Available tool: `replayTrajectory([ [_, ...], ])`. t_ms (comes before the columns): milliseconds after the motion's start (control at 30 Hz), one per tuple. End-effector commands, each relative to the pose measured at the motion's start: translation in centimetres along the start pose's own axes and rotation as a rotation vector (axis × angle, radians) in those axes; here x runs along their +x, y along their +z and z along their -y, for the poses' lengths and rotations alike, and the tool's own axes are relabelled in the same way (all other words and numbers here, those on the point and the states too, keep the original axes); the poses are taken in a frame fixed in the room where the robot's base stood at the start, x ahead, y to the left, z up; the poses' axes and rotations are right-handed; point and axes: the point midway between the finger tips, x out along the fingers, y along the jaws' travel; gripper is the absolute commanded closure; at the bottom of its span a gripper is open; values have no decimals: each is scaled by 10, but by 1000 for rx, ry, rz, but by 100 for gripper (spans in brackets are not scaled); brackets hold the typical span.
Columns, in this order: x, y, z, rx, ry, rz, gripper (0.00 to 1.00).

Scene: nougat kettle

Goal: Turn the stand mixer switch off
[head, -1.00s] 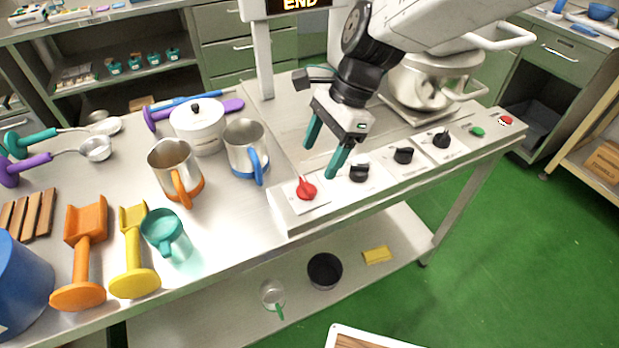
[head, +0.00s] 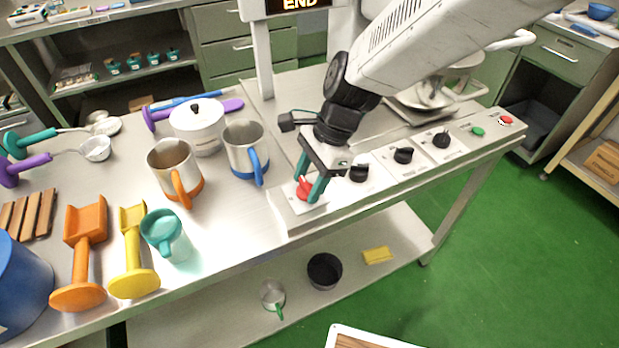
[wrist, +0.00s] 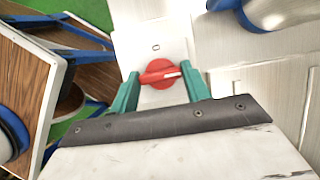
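The red knob (head: 304,188) is at the left end of the control panel (head: 285,215) on the bench. It also shows in the wrist view (wrist: 160,74), with its grip bar lying nearly crosswise between the fingers. My gripper (head: 308,183) is down at this knob, with one teal finger on each side. In the wrist view my gripper (wrist: 158,90) looks open around the knob. I cannot tell whether either finger touches it. The stand mixer (head: 432,92) stands at the back right of the bench, partly hidden by my arm.
Black knobs (head: 403,155) sit to the right along the panel, then a green button (head: 478,131) and a red button (head: 506,120). A blue-handled metal jug (head: 243,150) and an orange-handled jug (head: 172,168) stand left of the panel.

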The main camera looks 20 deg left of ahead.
Motion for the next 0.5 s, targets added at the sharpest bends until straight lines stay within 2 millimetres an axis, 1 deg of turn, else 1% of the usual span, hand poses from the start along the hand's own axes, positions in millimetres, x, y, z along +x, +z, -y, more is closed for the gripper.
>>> replayTrajectory([
  [267,0,0,1,-15,4,-1,76],
  [500,0,0,2,-104,42,0,76],
])
